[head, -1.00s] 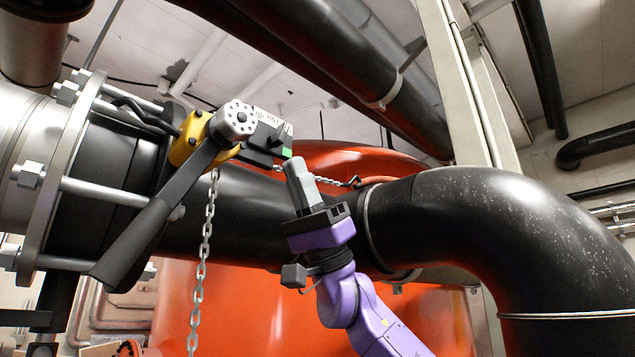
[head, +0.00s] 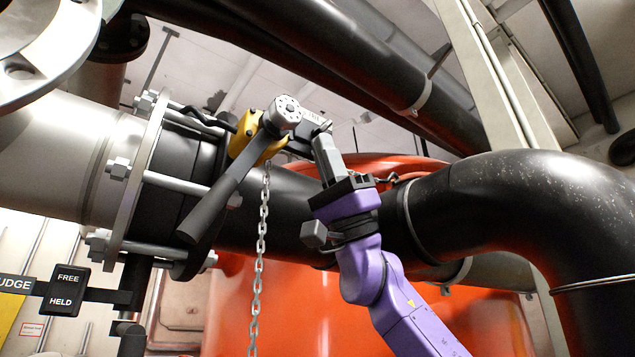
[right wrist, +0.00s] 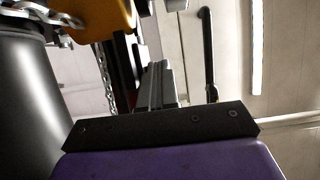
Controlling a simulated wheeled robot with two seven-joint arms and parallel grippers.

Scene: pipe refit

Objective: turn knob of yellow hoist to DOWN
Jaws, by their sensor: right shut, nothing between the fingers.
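The yellow hoist (head: 252,143) hangs beside the black pipe, with a long dark lever pointing down left and a round grey hub on top. A grey box with a small label (head: 306,121) extends from its right side. My right gripper (head: 322,140) is shut and empty, its grey fingertips at or just in front of the box's right end. I cannot tell if they touch. The fingers hide that end, and no knob is clearly visible. In the right wrist view, the hoist's yellow body (right wrist: 106,14) is at the top, beyond the shut fingers (right wrist: 155,85). My left gripper is not in view.
A chain (head: 260,260) hangs below the hoist. The thick black pipe (head: 490,190) bends right behind my right arm, with a red tank (head: 270,310) behind. Bolted flanges (head: 140,180) stand at left. A FREE/HELD sign (head: 66,289) is at lower left.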

